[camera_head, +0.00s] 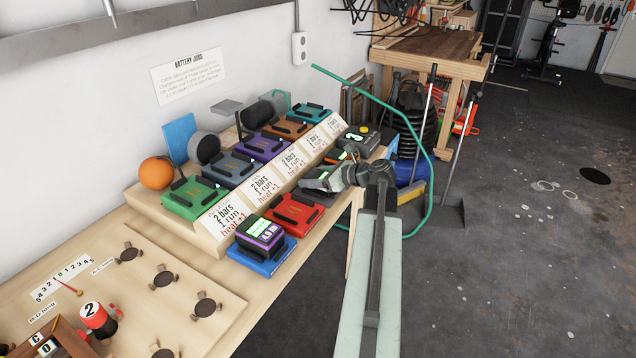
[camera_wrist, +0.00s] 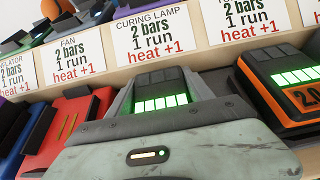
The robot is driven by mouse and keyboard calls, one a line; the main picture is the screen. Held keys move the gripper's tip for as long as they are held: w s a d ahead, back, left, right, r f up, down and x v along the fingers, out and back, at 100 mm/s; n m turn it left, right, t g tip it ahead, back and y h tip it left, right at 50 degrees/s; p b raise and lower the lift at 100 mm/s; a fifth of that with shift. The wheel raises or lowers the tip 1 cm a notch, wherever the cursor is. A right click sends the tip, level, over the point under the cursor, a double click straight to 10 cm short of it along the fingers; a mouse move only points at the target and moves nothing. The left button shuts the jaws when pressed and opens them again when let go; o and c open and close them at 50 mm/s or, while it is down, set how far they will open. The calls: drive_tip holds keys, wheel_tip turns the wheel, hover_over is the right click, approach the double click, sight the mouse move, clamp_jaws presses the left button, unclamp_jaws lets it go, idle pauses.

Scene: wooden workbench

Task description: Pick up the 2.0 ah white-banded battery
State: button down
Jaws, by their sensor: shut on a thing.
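A dark battery (camera_wrist: 162,98) with lit green bars sits between the jaws of my gripper (camera_wrist: 160,82) in the wrist view. The grey fingers lie along both its sides, and the gripper is shut on it. The gripper's body hides the battery's near part, so its band and capacity label cannot be read. In the head view, my gripper (camera_head: 330,178) is low over the front row of chargers, near the bench's right end. The held battery (camera_head: 317,174) shows there only in part; whether it touches the dark charger (camera_head: 326,196) below is unclear.
An orange-banded battery (camera_wrist: 285,85) stands close right of the gripper. A red charger (camera_head: 292,215) is empty on the left; a purple-banded battery (camera_head: 261,232) sits on a blue charger (camera_head: 258,260). A sloped label rail (camera_head: 265,185) rises behind.

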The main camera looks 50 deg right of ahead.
sight(313, 174)
wheel_tip(313, 174, up, 10)
drive_tip(key=p, duration=1)
drive_tip(key=shift+r, duration=0.15)
